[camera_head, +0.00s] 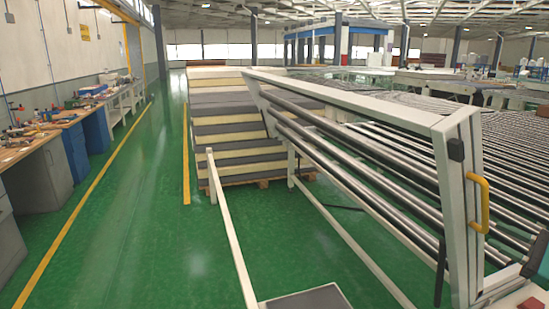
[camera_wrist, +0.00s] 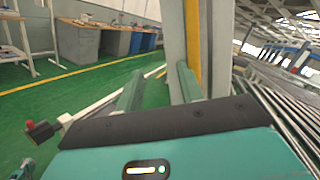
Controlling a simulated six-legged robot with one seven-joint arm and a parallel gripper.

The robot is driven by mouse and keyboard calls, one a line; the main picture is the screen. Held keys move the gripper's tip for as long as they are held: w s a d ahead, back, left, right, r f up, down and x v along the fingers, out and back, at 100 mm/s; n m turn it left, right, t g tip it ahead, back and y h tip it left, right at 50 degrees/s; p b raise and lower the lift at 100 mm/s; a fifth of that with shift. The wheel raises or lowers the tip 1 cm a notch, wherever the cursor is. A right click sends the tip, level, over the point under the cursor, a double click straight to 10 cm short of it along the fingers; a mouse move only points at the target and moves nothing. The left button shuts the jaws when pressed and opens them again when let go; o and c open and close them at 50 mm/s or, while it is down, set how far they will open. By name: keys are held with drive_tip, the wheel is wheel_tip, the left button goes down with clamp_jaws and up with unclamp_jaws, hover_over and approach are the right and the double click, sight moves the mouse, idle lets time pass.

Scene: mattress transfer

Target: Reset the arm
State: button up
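In the wrist view my gripper (camera_wrist: 158,78) shows as two green-grey fingers rising from a teal and black body. The fingers are apart, with green floor visible between them and nothing held. A yellow handle (camera_wrist: 192,40) on a white post (camera_wrist: 222,50) stands just beyond the right finger; whether they touch I cannot tell. In the head view the yellow handle (camera_head: 484,203) is on the near end of the white roller frame (camera_head: 400,112).
A stack of grey and cream mattresses (camera_head: 238,133) lies on a pallet beyond the frame. A low white rail (camera_head: 231,233) runs toward it. Workbenches (camera_head: 60,128) line the left wall. The green aisle (camera_head: 140,190) is clear. Roller conveyors (camera_head: 425,150) fill the right.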

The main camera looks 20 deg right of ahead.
drive_tip(key=w+a+n+g, duration=0.3)
drive_tip(key=w+a+g, duration=0.1)
drive_tip(key=a, duration=0.6)
drive_tip(key=w+a+n+g, duration=0.3)
drive_tip(key=a, duration=0.8)
drive_tip(key=w+a+n+g, duration=0.3)
drive_tip(key=w+a+g, duration=0.1)
drive_tip(key=a, duration=0.6)
drive_tip(key=s+a+f+n+h, duration=0.2)
drive_tip(key=s+a+n+h, duration=0.2)
drive_tip(key=s+a+n, duration=0.3)
drive_tip(key=s+a+f+n+h, duration=0.2)
drive_tip(key=s+a+n+h, duration=0.2)
drive_tip(key=s+a+n, duration=0.4)
drive_tip(key=a, duration=0.6)
drive_tip(key=shift+f+n+g+h, duration=0.35)
drive_tip(key=shift+n+g+h, duration=0.05)
drive_tip(key=shift+s+d, duration=0.1)
drive_tip(key=shift+d, duration=0.1)
